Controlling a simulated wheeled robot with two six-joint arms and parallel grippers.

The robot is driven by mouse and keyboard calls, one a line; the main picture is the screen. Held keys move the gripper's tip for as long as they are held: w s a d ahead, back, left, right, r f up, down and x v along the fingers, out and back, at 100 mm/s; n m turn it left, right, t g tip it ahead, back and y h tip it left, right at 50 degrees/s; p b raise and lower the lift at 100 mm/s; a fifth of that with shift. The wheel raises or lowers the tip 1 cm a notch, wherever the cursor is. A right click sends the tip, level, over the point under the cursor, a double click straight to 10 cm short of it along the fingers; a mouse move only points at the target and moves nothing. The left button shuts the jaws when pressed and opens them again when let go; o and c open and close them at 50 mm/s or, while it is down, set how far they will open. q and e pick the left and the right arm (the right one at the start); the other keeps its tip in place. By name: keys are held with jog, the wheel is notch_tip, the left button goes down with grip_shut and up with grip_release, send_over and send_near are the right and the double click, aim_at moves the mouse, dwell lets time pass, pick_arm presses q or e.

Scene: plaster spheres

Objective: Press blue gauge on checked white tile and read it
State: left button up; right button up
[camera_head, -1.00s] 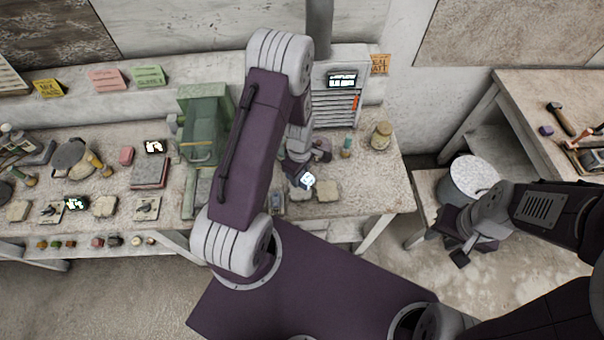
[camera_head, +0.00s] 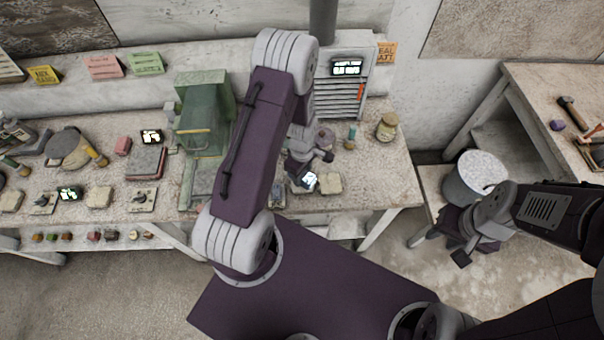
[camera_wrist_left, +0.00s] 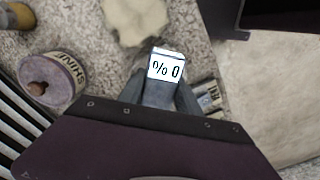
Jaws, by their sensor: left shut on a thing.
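My left gripper (camera_head: 302,177) is shut on the blue gauge (camera_head: 310,181), low over the front of the long bench. In the left wrist view the gauge (camera_wrist_left: 163,90) looks grey-blue, and its white screen reads "% 0". A pale, rough-edged tile (camera_head: 329,184) lies just right of the gauge; a pale piece (camera_wrist_left: 137,20) also shows beyond it in the wrist view. What is directly under the gauge is hidden, so I cannot tell whether it touches a tile. No check mark is readable. My right gripper (camera_head: 452,240) is open and empty beside the bucket.
A round labelled pot (camera_wrist_left: 52,80) stands close to the left gripper. A slatted grey unit (camera_head: 340,95) with a screen is behind it, and a green machine (camera_head: 203,120) stands left. A bucket (camera_head: 474,180) stands on a low stand at right.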

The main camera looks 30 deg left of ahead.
pick_arm(q)
jog(key=shift+f+b, duration=0.4)
jog(key=shift+f, duration=0.15)
dwell(0.4)
dwell(1.0)
notch_tip(320, 180, up, 7)
jog(key=p, duration=0.6)
jog(key=shift+r, duration=0.1)
